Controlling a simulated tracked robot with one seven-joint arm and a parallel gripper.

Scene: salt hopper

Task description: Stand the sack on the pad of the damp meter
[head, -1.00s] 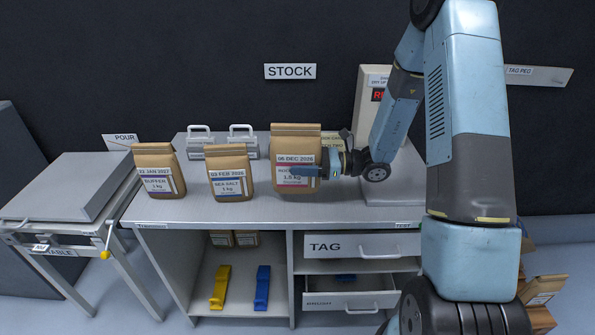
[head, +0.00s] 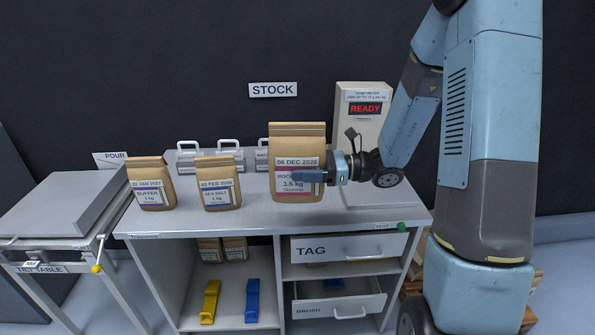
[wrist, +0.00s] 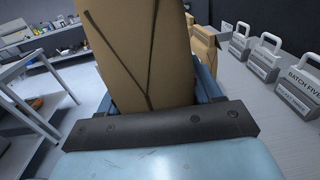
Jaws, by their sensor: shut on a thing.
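My gripper (head: 318,178) is shut on a large brown paper sack (head: 297,145), labelled 06 DEC 2026 and 1.5 kg. The sack is upright; I cannot tell whether its base is clear of the counter. In the wrist view the sack (wrist: 135,50) fills the space between my fingers. The damp meter (head: 361,115) stands behind and to the right of the sack, its display reading READY. My gripper and arm hide most of the meter's lower part, and its pad is largely covered from view.
Two smaller sacks, BUFFER (head: 152,184) and SEA SALT (head: 218,184), stand on the counter (head: 180,225) to the left. Several grey handled weights (head: 230,157) stand behind them. The TAG drawer (head: 345,247) is below; the BRUSH drawer (head: 340,308) is partly open. A tilt table (head: 55,205) stands left.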

